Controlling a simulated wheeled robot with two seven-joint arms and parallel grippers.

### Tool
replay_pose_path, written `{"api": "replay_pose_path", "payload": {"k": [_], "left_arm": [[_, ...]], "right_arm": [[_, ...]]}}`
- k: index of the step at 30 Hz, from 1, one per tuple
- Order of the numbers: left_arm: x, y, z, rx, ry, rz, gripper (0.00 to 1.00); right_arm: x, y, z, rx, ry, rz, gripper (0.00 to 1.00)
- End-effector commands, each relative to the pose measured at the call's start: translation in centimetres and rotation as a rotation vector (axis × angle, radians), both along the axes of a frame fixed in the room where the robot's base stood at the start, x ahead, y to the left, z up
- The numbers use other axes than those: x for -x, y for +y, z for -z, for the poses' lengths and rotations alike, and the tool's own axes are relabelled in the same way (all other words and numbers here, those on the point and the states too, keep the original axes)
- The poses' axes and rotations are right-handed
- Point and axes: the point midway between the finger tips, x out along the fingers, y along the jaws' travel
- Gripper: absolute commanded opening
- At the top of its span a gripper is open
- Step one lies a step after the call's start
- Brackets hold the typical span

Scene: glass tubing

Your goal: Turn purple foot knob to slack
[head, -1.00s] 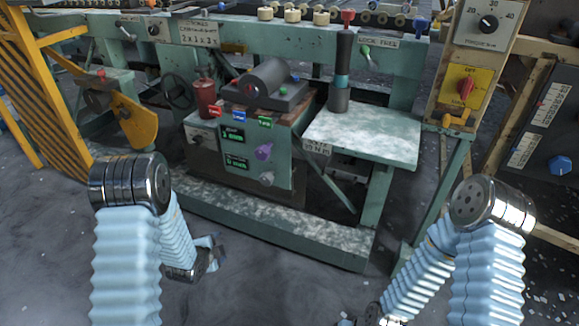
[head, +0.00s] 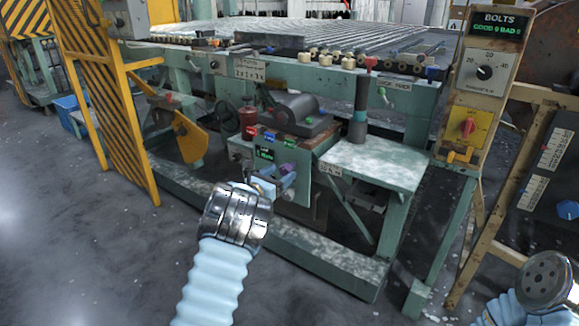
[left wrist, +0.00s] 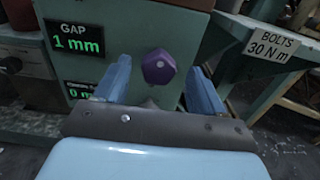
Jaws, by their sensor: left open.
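The purple foot knob (left wrist: 158,67) is on the front of a green machine box, and a small light mark shows on it. In the head view the purple knob (head: 288,167) is partly crowded by my left gripper (head: 275,185), which is in front of the box. In the left wrist view my left gripper (left wrist: 160,92) is open, with one blue finger to each side of the knob. The fingertips appear apart from it, and nothing is held. My right arm shows at the lower right of the head view, but its gripper is not in view.
A green display (left wrist: 77,39) reads GAP 1 mm; a lower display is partly hidden by the left finger. A pale-topped shelf (head: 375,160) juts out at the right.

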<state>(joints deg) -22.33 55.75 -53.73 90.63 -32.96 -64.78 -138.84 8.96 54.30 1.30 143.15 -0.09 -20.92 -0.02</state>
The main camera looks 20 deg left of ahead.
Motion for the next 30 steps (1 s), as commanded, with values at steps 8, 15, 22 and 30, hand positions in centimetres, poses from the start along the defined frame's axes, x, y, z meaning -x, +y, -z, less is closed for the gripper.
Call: {"api": "replay_pose_path", "payload": {"k": [8,15,22,30], "left_arm": [[-4.3,-1.5,0.0,0.000,0.001,0.000,0.69],[-5.1,-1.8,0.0,0.002,0.002,-0.001,0.69],[-5.1,-1.8,0.1,0.002,0.002,-0.001,0.58],[-5.1,-1.8,0.1,0.002,0.002,-0.001,0.19]], "right_arm": [[0.1,0.3,-0.9,-0.003,0.002,-0.004,0.43],[0.1,0.3,-0.9,-0.004,0.003,-0.006,0.43],[0.2,0.3,-0.9,-0.004,0.003,-0.006,0.43],[0.2,0.3,-0.9,-0.004,0.003,-0.005,0.43]]}}
